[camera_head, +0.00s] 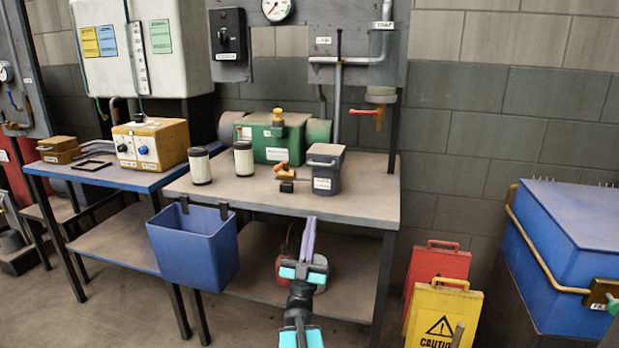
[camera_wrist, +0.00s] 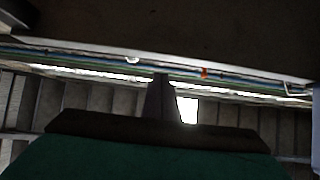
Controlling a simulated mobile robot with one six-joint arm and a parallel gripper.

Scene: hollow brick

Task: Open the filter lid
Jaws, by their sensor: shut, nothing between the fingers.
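The filter housing is a grey box (camera_head: 325,172) with a white label, standing on the right part of the workbench top. Its lid (camera_head: 326,151) is on top and looks closed. My gripper (camera_head: 309,222) is in front of the bench's front edge, below and a little left of the housing, with its fingers together, pointing up and holding nothing. It touches neither the lid nor the housing. The wrist view shows my gripper's fingers (camera_wrist: 160,95) pointing up to the ceiling, with a dark flat surface across the top; the lid is not visible there.
Two white filter cartridges (camera_head: 244,159) stand left of the housing. An orange-and-black valve (camera_head: 286,178) sits close beside it. A blue bin (camera_head: 194,245) hangs on the bench's front edge, left of my gripper. A red-handled tap (camera_head: 372,113) hangs behind, to the right. The bench top's (camera_head: 372,205) right end is clear.

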